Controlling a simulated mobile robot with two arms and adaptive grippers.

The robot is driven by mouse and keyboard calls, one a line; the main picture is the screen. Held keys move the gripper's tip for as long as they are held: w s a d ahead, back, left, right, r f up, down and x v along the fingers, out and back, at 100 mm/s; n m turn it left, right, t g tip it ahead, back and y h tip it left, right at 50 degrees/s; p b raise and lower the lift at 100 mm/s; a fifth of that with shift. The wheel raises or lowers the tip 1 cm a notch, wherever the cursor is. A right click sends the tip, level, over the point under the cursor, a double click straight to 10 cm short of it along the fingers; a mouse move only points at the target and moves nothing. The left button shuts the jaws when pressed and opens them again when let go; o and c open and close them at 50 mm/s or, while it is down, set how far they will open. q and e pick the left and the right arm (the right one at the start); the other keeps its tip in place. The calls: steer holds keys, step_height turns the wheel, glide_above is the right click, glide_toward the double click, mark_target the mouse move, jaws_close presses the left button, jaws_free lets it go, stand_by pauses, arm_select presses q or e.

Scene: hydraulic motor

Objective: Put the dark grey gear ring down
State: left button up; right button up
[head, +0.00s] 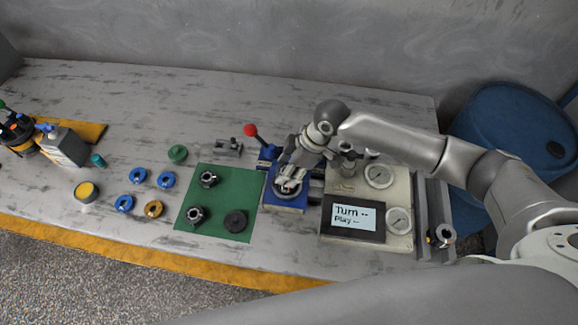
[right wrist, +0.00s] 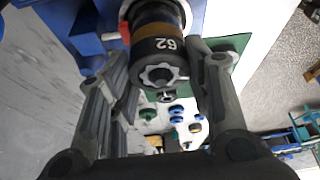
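A dark grey ring marked 62 (right wrist: 160,48) shows between the fingers of my right gripper (right wrist: 160,70) in the right wrist view. A brown band (right wrist: 160,17) lies behind it, and a light toothed opening shows at its near end. The fingers stand close on both sides of the ring, but I cannot tell whether they touch it. In the head view my right gripper (head: 289,184) is over the round seat of the blue fixture (head: 286,208) and hides most of what is there. My left gripper is not in view.
A red-knobbed lever (head: 251,131) rises behind the fixture. A gauge panel (head: 343,187) stands right. Blue rings (head: 125,203) lie farther left.

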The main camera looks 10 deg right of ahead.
steer(key=o, duration=0.4)
steer(key=shift+o, duration=0.2)
